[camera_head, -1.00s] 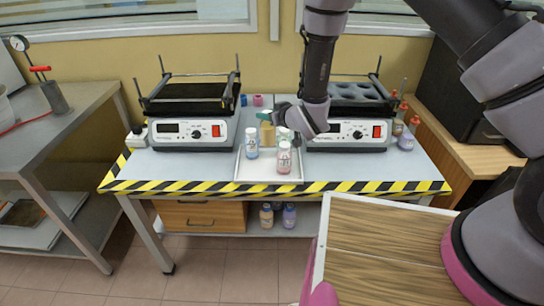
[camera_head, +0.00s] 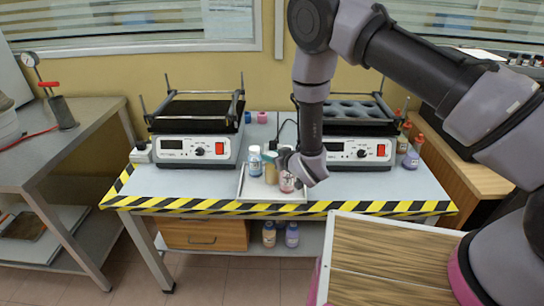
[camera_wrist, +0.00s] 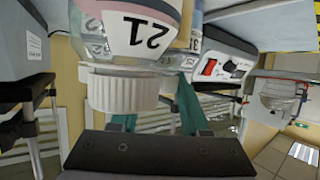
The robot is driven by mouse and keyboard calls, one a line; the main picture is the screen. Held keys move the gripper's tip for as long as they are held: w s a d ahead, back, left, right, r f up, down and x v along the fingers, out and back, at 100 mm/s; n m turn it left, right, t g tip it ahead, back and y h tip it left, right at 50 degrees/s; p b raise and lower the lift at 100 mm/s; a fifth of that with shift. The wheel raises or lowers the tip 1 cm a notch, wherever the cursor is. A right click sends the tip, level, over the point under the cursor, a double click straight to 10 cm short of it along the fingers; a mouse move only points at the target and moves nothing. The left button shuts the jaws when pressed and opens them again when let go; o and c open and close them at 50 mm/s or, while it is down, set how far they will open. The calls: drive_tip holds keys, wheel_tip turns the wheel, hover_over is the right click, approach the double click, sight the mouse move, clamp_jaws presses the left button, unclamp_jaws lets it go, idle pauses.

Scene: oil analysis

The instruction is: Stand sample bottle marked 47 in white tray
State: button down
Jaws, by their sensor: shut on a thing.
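The white tray (camera_head: 241,181) lies on the table between two hotplate devices. My gripper (camera_head: 268,146), with teal fingers, reaches over it and is shut on an amber bottle (camera_head: 271,174). That bottle is upright in or just above the tray; I cannot tell whether it touches, and its number is not readable. In the upside-down wrist view a white-capped bottle marked 21 (camera_wrist: 150,35) hides part of the teal fingers (camera_wrist: 155,112) and the held bottle.
The left hotplate (camera_head: 197,150) and the right hotplate (camera_head: 362,152) flank the tray. Small blue and pink items (camera_head: 262,117) stand behind it. More bottles (camera_head: 411,152) stand at the right, and two (camera_head: 280,236) are on the lower shelf. Striped tape marks the front table edge.

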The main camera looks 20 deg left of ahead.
drive_tip(key=shift+f, duration=0.2)
drive_tip(key=shift+c, duration=1.9)
unclamp_jaws()
drive_tip(key=shift+r, duration=0.15)
